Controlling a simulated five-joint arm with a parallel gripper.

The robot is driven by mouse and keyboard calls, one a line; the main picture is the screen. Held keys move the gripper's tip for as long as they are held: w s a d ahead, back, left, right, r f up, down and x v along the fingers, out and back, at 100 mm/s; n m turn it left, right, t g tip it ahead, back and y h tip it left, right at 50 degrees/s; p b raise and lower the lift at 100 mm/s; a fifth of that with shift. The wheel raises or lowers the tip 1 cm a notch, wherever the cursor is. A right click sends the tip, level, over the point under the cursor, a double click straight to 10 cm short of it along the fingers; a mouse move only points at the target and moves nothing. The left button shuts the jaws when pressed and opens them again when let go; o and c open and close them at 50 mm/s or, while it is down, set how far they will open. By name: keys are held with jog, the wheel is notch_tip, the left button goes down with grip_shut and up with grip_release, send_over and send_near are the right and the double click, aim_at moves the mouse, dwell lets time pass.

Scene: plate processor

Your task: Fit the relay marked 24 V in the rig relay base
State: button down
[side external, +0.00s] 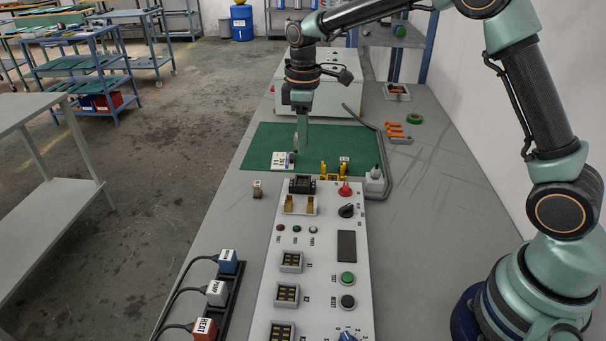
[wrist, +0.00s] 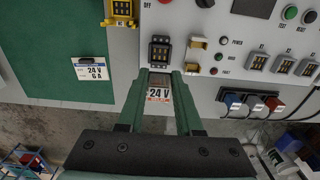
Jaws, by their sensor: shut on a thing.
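My gripper (wrist: 163,75) is shut on the relay marked 24 V (wrist: 158,95). The relay's label faces the wrist camera, with reddish print below the marking. In the side external view my gripper (side external: 302,147) hangs over the green mat, and the held relay is hard to make out. A black socket (wrist: 160,50) with contacts lies just beyond the fingertips in the wrist view. It also shows at the far end of the panel (side external: 301,185) in the side external view. A yellow-framed socket (wrist: 120,8) stands near it. I cannot tell which is the rig relay base.
A white card marked 24 V 6 A (wrist: 88,68) lies on the green mat (side external: 262,142). A small block (side external: 257,188) sits left of the panel (side external: 323,205). Several panel sockets, knobs and plugs (side external: 228,261) lie nearer. A grey bent bar (side external: 386,160) edges the mat's right.

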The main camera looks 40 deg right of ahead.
send_over(306, 183)
jog(key=shift+w+d+f, duration=0.1)
jog(key=shift+f, duration=3.1)
jog(key=shift+f, duration=1.05)
jog(key=c, duration=0.5)
grip_release()
jog(key=shift+r, duration=0.1)
